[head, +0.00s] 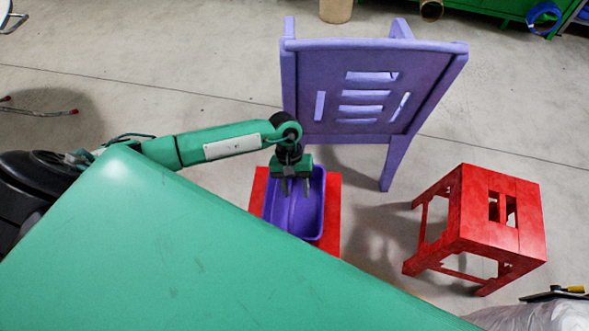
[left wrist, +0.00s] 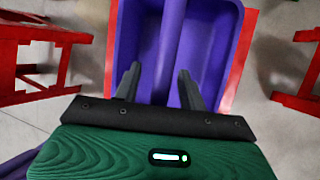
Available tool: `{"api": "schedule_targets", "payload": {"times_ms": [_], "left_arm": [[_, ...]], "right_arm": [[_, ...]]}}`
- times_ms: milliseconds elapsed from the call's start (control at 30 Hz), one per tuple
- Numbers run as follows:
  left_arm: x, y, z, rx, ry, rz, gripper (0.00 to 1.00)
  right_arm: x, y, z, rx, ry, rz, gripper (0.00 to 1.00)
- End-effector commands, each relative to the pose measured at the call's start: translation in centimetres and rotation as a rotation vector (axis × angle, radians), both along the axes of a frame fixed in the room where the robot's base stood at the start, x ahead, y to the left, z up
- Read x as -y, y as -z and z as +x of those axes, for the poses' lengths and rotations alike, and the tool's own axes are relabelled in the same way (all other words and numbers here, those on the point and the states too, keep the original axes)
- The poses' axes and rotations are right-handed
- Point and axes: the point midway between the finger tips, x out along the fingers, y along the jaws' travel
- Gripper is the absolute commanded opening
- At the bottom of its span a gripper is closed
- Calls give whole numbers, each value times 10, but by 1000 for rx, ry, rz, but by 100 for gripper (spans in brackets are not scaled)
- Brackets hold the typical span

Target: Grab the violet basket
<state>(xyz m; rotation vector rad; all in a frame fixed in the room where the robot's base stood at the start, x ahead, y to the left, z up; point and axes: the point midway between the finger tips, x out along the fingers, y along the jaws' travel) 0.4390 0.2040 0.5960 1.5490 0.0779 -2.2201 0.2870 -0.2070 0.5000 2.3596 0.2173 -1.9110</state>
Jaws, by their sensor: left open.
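The violet basket (head: 309,222) is a rectangular tub with a bar or ridge running lengthwise through its middle. It sits on a red stool top (head: 333,205). My left gripper (head: 295,190) points down over the basket's far part, fingers apart and empty. In the left wrist view the basket (left wrist: 215,35) fills the upper middle, and the left gripper's fingers (left wrist: 159,80) stand on either side of the central bar. I cannot tell how far the fingertips are above it. The near end of the basket is hidden by the gripper body there. My right gripper is not in view.
A purple chair (head: 375,90) stands just behind the basket. Another red stool (head: 490,215) stands at the right. A large green surface (head: 170,240) fills the lower left. Grey floor (head: 190,95) is open at the upper left.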

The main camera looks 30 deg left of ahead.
Motion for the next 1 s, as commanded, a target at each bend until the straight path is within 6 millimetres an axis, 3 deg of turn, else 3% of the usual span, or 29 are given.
{"api": "schedule_targets", "payload": {"times_ms": [67, 267, 733, 867, 1000], "left_arm": [[0, 0, 0, 0, 0, 0, 38], [0, 0, 0, 0, 0, 0, 0], [0, -6, 1, 0, 0, -1, 0], [0, -19, 1, 3, 1, -1, 0], [0, -45, 1, 4, 1, -1, 0]], "right_arm": [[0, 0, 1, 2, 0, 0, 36], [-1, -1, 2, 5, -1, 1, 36], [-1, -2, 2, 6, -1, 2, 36], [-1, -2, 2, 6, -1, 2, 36], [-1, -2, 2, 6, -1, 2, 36]]}}
